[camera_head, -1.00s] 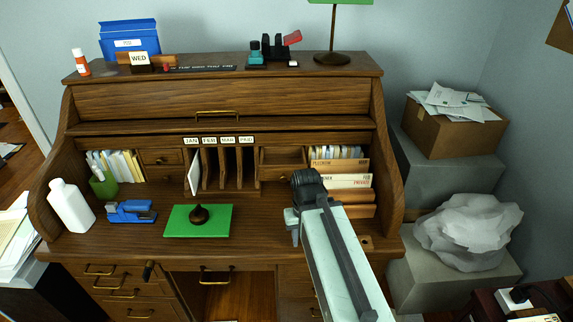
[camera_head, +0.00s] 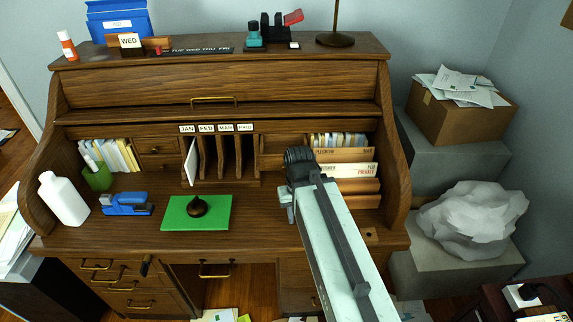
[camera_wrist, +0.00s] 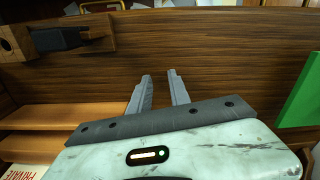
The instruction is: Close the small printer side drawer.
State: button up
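No printer shows. A small wooden drawer (camera_head: 280,144) is in the desk's back cubbies, right of the month-labelled slots, in the head view. Its face looks flush or nearly flush, with no open inside visible. My wrist covers its lower right part, so I cannot tell if it is fully shut. My gripper (camera_head: 290,216) is in front of and below the drawer, pointing down over the desktop. In the wrist view my gripper (camera_wrist: 160,74) shows two grey fingers with a gap between them and nothing held.
A green pad (camera_head: 171,222) with a dark stamp (camera_head: 198,206) lies left of my gripper. A blue stapler (camera_head: 127,203) and white bottle (camera_head: 64,200) stand farther left. Shelves with cards (camera_head: 347,170) are close on the right. The desktop between pad and gripper is clear.

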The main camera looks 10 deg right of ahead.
aim_at(273, 148)
jog(key=u, duration=0.05)
jog(key=k, duration=0.5)
jog(key=u, duration=0.5)
jog(key=i, duration=0.2)
jog(key=u, duration=1.75)
jog(key=i, duration=0.5)
jog(key=z, duration=0.05)
